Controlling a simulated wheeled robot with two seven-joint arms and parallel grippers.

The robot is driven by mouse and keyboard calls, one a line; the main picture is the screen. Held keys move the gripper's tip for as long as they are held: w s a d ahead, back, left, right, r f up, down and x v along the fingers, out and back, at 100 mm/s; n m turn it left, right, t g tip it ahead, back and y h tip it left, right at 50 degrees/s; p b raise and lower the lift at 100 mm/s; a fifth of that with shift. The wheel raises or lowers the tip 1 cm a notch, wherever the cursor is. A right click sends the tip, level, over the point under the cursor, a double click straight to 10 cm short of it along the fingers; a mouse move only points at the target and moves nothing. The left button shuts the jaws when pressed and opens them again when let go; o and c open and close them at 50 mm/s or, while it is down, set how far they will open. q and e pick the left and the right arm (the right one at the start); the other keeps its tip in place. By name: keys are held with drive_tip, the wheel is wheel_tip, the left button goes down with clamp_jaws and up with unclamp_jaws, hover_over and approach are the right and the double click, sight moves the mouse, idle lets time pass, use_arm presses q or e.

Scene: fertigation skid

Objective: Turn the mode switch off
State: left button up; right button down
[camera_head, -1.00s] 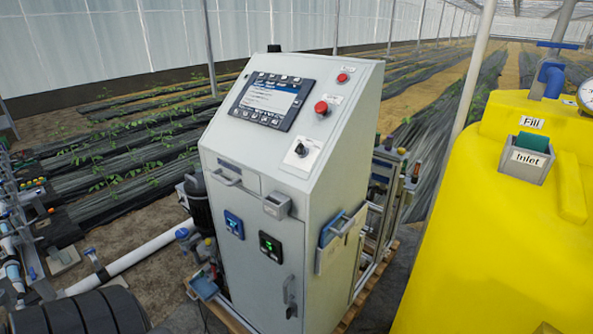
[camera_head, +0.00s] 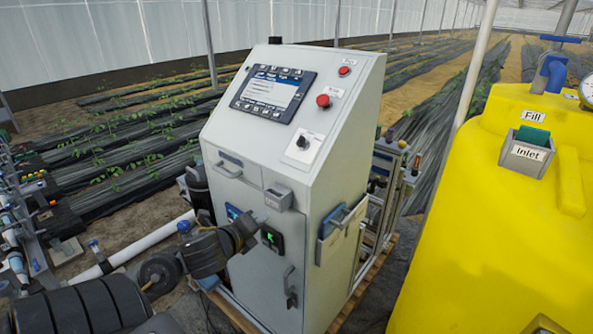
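The mode switch (camera_head: 302,142) looks to be the black rotary knob on a white plate, low on the sloped face of the grey control cabinet (camera_head: 275,275). The knob is too small to read its setting. My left gripper (camera_head: 251,226) is in front of the cabinet's front face, below and to the left of the knob and apart from it. It partly covers the blue-framed meter there. Its fingers are seen at an angle that does not show whether they are open. My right gripper is not in view.
The sloped face also carries a screen (camera_head: 272,94), a large red button (camera_head: 323,101) and a small red one (camera_head: 344,71). A drawer handle (camera_head: 228,170) and a grey holder (camera_head: 277,199) stick out in front. A yellow tank (camera_head: 480,240) stands at right.

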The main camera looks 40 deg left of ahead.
use_arm(q)
drive_tip(key=w+r+m+t+h, duration=0.2)
drive_tip(key=w+r+m+t, duration=0.15)
drive_tip(key=r+m, duration=0.6)
drive_tip(key=m+t+h, duration=0.1)
drive_tip(key=m, duration=0.3)
approach(298, 141)
drive_tip(key=w+p, duration=0.1)
drive_tip(key=w, duration=0.3)
drive_tip(key=w+p, duration=0.2)
drive_tip(key=w, duration=0.2)
drive_tip(key=shift+w+a+r+p, duration=0.15)
drive_tip(key=shift+w+p, duration=0.1)
drive_tip(key=shift+p, duration=0.05)
drive_tip(key=shift+w, duration=0.45)
clamp_jaws()
